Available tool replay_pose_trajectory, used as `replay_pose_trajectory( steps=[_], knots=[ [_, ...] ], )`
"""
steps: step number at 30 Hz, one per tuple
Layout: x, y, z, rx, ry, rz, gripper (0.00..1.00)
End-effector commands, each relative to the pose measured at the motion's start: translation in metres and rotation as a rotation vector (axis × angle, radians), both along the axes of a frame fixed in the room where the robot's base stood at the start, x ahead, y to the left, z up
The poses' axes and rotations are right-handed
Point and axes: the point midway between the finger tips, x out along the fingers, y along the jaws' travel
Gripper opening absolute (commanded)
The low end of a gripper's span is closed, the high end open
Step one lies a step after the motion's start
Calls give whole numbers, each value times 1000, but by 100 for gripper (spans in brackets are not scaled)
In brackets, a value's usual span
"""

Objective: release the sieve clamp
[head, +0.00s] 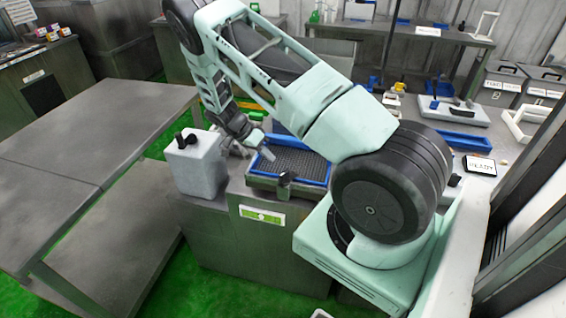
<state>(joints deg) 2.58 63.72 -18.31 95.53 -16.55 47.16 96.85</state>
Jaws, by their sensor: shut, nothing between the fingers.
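A sieve (306,166) with a dark mesh and a blue frame lies on a grey metal bench, left of my arm's base. A small dark clamp-like part (286,181) sits at the front edge of its frame. My gripper (265,152) is shut and empty above the sieve's back left part, pointing down and to the right. It is apart from the dark part, which lies nearer the camera. My arm hides some of the bench behind the sieve. The clamp's exact position is too small to tell.
A white canister (196,168) with a black top stands left of the sieve. A green label (262,215) is on the bench front. Grey tables (80,150) stand at the left.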

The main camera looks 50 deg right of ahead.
Motion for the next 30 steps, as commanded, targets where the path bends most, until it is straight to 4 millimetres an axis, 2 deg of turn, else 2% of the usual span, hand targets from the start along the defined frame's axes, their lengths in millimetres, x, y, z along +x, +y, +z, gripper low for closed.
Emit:
replay_pose_trajectory(
  steps=[5,9,13,30],
  knots=[
    [-19,-13,-26,2,3,-3,0],
    [-40,-11,-22,2,3,-1,0],
    [-51,-11,-24,1,1,-1,0],
    [-54,-9,-27,0,-1,-7,0]
  ],
)
